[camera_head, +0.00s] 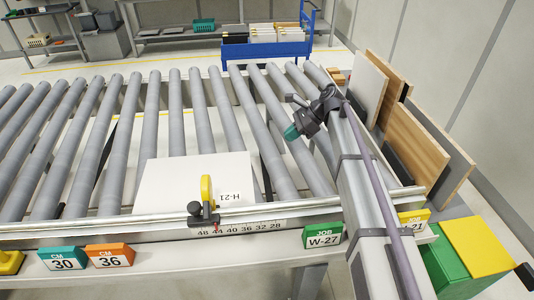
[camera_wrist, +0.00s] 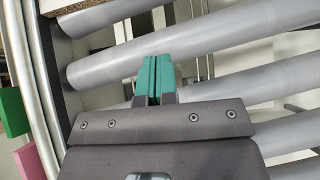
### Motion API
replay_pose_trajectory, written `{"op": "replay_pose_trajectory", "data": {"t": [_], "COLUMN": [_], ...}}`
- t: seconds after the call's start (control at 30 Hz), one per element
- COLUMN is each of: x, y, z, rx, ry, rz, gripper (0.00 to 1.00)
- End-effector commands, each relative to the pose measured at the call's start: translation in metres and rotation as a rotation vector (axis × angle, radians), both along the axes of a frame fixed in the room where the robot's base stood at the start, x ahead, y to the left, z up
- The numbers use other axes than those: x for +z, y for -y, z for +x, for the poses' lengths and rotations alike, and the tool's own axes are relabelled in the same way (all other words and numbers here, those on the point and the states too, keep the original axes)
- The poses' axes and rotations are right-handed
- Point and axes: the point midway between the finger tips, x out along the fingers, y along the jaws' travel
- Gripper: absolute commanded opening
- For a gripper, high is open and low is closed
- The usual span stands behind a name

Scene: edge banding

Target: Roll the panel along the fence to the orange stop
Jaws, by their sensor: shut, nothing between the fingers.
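The white panel (camera_head: 170,183), marked H-21, lies flat on the grey rollers with its near edge close to the metal fence (camera_head: 100,229). A stop with a yellow-orange upright piece (camera_head: 206,187) and a black clamp body sits on the fence, in front of the panel in the picture; whether they touch I cannot tell. A number scale shows on the fence below it. My gripper (camera_head: 291,132) is above the rollers, to the right of and beyond the panel, with teal fingertips. In the wrist view the fingertips (camera_wrist: 154,80) are together and empty over the rollers.
Teal 30 (camera_head: 63,259) and orange 36 (camera_head: 110,256) cards stand before the fence, with a green W-27 card (camera_head: 323,236) further right. Boards (camera_head: 415,140) lean at the right. The rollers between my gripper and the panel are clear.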

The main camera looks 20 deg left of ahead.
Motion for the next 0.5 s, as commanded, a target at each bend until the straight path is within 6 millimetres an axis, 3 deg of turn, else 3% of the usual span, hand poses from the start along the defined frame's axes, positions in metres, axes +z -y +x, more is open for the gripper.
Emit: {"op": "replay_pose_trajectory", "data": {"t": [0.17,0.5], "x": [-0.014,-0.068], "y": [-0.008,-0.055], "z": [-0.003,-0.022], "rx": [0.001,0.002], "ry": [0.001,0.003], "rz": [-0.002,-0.002], "gripper": [0.00,0.00]}}
